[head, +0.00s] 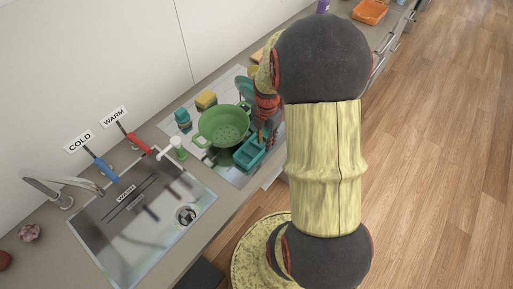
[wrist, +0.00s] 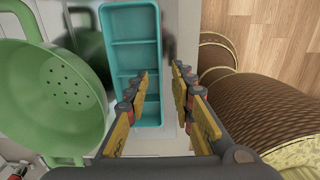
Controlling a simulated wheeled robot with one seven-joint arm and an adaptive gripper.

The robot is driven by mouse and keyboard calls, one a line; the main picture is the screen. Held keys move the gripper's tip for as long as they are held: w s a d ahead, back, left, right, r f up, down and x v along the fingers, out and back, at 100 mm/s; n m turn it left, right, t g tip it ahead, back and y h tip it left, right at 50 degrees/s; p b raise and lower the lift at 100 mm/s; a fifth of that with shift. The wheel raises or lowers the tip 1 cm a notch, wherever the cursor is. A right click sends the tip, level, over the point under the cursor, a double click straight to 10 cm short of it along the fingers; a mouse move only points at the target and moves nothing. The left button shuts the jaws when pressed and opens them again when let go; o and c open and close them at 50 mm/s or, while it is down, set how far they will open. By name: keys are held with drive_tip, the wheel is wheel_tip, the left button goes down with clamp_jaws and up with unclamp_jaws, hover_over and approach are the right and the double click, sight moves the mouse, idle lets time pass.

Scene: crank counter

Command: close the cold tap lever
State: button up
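The cold tap lever (head: 106,170) is blue and stands under the COLD sign (head: 80,141) at the back of the sink, in the head view. A red lever (head: 139,143) stands to its right under the WARM sign (head: 114,117). The levers are not visible in the wrist view. My gripper (wrist: 160,78) is open and empty in the wrist view, its fingers apart above a teal compartment tray (wrist: 132,22). In the head view my arm hides part of the gripper, which is well to the right of the levers.
A green colander (head: 222,126) stands right of the sink (head: 140,225), near my gripper; it also shows in the wrist view (wrist: 50,95). A curved tap spout (head: 75,183) is left of the blue lever. A yellow sponge (head: 206,99) lies near the wall.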

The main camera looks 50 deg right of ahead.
sight(256, 146)
drive_tip(key=f, duration=0.3)
drive_tip(key=f+b, duration=0.1)
drive_tip(key=shift+a+f, duration=0.2)
drive_tip(key=shift+a, duration=0.15)
drive_tip(key=shift+c, duration=1)
drive_tip(key=c, duration=0.4)
clamp_jaws()
